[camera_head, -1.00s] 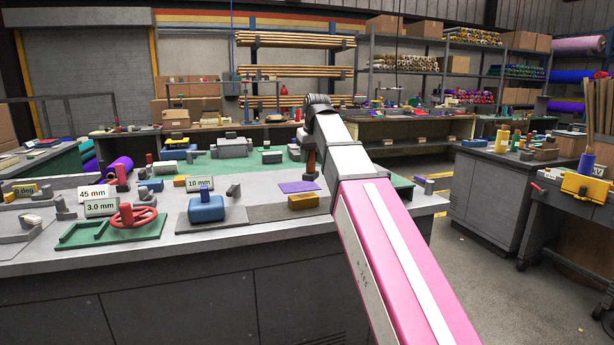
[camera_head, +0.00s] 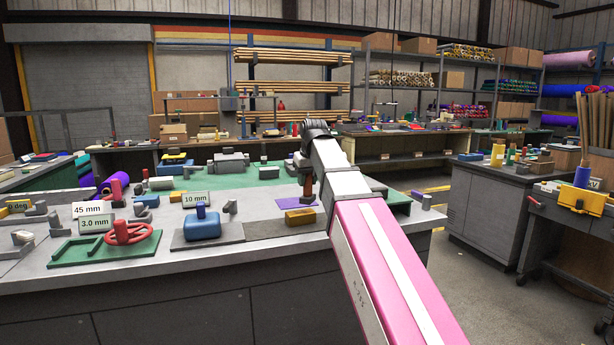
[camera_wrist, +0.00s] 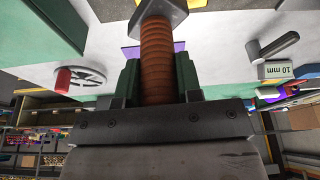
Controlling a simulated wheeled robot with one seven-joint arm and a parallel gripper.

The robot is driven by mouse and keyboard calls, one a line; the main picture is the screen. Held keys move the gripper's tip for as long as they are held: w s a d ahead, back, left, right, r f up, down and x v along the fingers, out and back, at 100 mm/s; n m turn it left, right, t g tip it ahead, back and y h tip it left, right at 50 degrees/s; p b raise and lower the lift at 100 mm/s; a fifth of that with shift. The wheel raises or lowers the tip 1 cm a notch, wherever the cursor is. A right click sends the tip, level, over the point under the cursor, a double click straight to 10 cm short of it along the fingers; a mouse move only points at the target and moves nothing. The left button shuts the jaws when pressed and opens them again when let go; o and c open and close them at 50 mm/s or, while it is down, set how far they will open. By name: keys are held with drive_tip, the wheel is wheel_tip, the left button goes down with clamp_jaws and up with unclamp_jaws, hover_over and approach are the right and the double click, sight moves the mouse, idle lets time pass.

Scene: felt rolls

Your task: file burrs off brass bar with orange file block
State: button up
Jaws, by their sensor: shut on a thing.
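My gripper (camera_wrist: 157,82) is shut on an orange-brown ribbed handle (camera_wrist: 157,55) with a grey block-like head (camera_wrist: 163,10). It may be the orange file block; I cannot be sure. In the head view the held tool (camera_head: 308,188) hangs upright below my wrist, over the bench's right part. Burrs are too small to see. Whether the tool touches anything is unclear.
A purple sheet (camera_head: 296,201) lies behind the yellow block. The bench's right edge is close.

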sight(307, 191)
drive_tip(key=shift+f, duration=1.4)
drive_tip(key=shift+f, duration=0.6)
drive_tip(key=shift+w+a, duration=0.1)
drive_tip(key=shift+a, duration=0.05)
drive_tip(key=a, duration=0.1)
drive_tip(key=w+a, duration=0.1)
drive_tip(key=a, duration=0.2)
drive_tip(key=shift+w+a+r, duration=0.1)
drive_tip(key=shift+w+a, duration=0.05)
drive_tip(key=shift+w, duration=0.25)
drive_tip(key=shift+s+d+f, duration=0.1)
drive_tip(key=shift+s+d, duration=0.25)
drive_tip(key=shift+d, duration=0.4)
drive_tip(key=shift+s+d+f, duration=0.1)
drive_tip(key=shift+s+d, duration=0.2)
drive_tip(key=shift+d, duration=0.45)
drive_tip(key=shift+s+d, duration=0.35)
drive_tip(key=shift+d, duration=0.4)
